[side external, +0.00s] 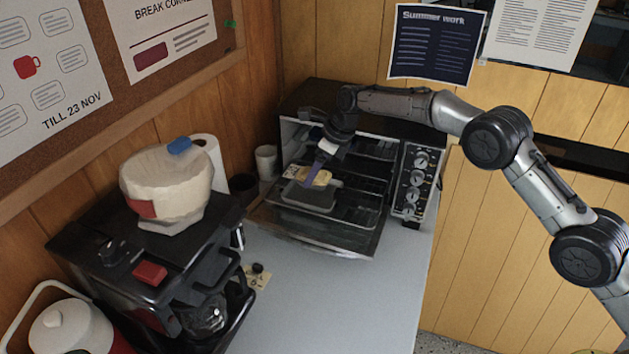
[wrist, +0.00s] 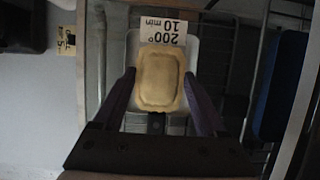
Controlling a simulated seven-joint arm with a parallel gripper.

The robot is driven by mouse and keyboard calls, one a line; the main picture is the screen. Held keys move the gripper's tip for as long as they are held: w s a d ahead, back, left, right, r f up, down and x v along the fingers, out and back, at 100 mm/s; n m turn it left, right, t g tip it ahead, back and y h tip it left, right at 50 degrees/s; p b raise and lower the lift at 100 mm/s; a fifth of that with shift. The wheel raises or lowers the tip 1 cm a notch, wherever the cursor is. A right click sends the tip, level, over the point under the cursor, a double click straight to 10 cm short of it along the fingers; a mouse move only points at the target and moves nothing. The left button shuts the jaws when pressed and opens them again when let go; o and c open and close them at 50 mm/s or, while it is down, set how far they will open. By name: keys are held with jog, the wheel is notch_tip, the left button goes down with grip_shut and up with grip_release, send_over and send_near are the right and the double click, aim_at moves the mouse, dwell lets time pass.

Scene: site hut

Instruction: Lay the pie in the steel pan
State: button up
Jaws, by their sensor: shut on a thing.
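The pie (side external: 321,177) is golden, rounded-rectangular and roughly level. My gripper (side external: 311,178) has its purple fingers shut on it, one on each side, as the wrist view shows around the pie (wrist: 160,80). The steel pan (side external: 308,198) is grey and sits on the rack at the mouth of the open toaster oven (side external: 400,200). The pie is over the pan; I cannot tell how large any gap is. In the wrist view, the pan's pale edge (wrist: 193,52) shows beside the pie, which hides much of the pan.
A card (wrist: 160,28) reading "200° 10 min" shows beyond the pie. The oven's lowered glass door (side external: 320,234) reaches over the grey counter (side external: 310,300). A black coffee machine (side external: 110,250) stands left, and a white cup (side external: 266,162) beside the oven.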

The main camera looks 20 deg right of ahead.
jog(key=shift+w+a+f, duration=0.1)
jog(key=shift+w+f, duration=0.05)
jog(key=shift+f, duration=1.6)
jog(key=shift+f, duration=0.1)
jog(key=o, duration=1.4)
jog(key=v, duration=1.2)
